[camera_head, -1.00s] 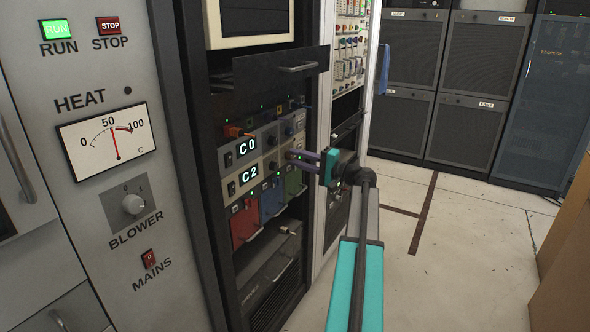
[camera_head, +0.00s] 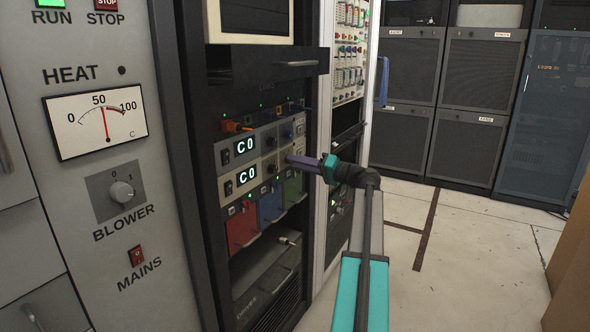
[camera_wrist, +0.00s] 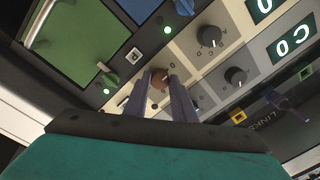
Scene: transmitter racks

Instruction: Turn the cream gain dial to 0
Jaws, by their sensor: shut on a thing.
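The cream unit (camera_head: 258,172) sits in the open rack below a grey unit (camera_head: 232,150), and its display (camera_head: 247,177) reads C0. In the head view my gripper (camera_head: 291,158) reaches in from the right at the unit's right end, hiding the dial.
A dark knob (camera_wrist: 210,36) is on the cream panel, and another (camera_wrist: 236,76) is on the grey one. Red (camera_head: 243,228), blue (camera_head: 271,206) and green (camera_head: 292,189) modules sit below. A dark drawer (camera_head: 270,71) juts out above.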

